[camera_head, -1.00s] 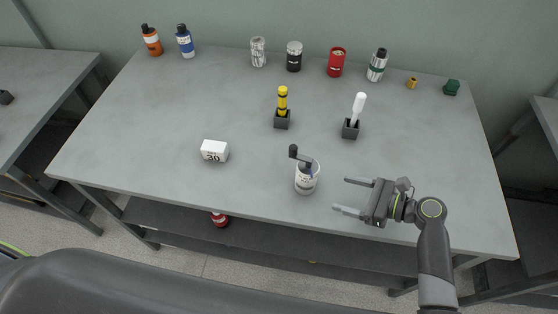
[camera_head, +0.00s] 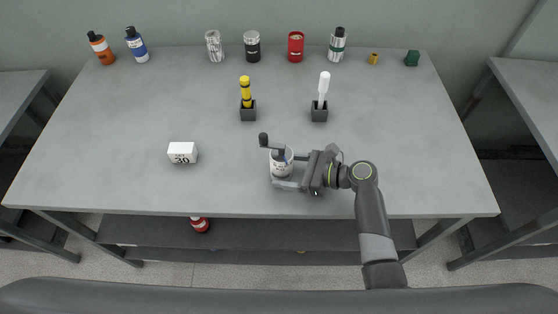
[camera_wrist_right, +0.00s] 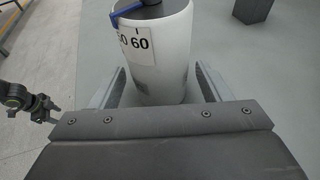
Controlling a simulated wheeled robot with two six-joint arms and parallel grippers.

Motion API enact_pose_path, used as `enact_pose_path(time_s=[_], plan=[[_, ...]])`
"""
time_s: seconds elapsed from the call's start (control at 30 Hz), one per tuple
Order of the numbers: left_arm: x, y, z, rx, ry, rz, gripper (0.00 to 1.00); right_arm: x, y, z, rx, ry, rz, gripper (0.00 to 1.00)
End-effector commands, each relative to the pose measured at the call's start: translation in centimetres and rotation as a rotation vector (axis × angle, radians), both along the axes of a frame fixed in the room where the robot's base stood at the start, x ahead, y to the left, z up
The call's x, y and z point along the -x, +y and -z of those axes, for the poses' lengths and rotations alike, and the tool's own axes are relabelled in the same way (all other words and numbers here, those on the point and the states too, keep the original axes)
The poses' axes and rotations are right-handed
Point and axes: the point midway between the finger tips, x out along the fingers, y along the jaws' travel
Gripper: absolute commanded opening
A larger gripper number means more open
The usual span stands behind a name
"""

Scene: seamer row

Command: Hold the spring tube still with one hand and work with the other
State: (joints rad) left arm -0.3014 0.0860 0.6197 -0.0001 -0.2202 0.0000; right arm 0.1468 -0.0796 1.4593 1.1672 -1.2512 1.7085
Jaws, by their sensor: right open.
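The spring tube, as I take it, is a white cylinder (camera_head: 281,170) with a dark crank handle on top, upright near the table's front edge. In the right wrist view the tube (camera_wrist_right: 160,60) shows a "60" label and a blue part at its rim. My right gripper (camera_head: 284,171) is open, with its fingers on either side of the tube. In the wrist view a gap shows beside the left finger; I cannot tell whether either touches. What looks like my left gripper (camera_wrist_right: 45,108) is small at the wrist view's left edge, its jaws unclear. It is outside the head view.
A white block marked 30 (camera_head: 182,153) lies left of the tube. A yellow tool (camera_head: 245,90) and a white tool (camera_head: 323,85) stand in dark holders behind. Bottles and cans, including a red can (camera_head: 296,47), line the back edge. The table's right side is clear.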

Motion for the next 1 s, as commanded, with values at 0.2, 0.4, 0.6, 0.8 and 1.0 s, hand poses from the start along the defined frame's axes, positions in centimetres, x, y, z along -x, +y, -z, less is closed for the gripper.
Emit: enact_pose_path(time_s=[0.2,0.4,0.6,0.8,1.0], plan=[[-0.05,-0.14,0.0,0.002,-0.001,-0.001,0.52,-0.23,0.66,0.21,0.0,-0.001,0.0,0.71],[-0.15,-0.53,0.04,0.006,-0.002,-0.001,0.52,-0.22,0.67,0.22,0.0,-0.001,0.0,0.71],[-0.18,-0.76,0.06,0.009,-0.003,-0.003,0.52,-0.21,0.65,0.22,0.0,-0.001,0.0,0.47],[-0.2,-0.74,0.05,0.009,-0.003,-0.002,0.52,-0.2,0.65,0.23,0.0,-0.001,0.0,0.39],[-0.2,-0.7,0.05,0.009,-0.003,-0.002,0.52,-0.2,0.65,0.24,0.001,-0.001,0.0,0.39]])
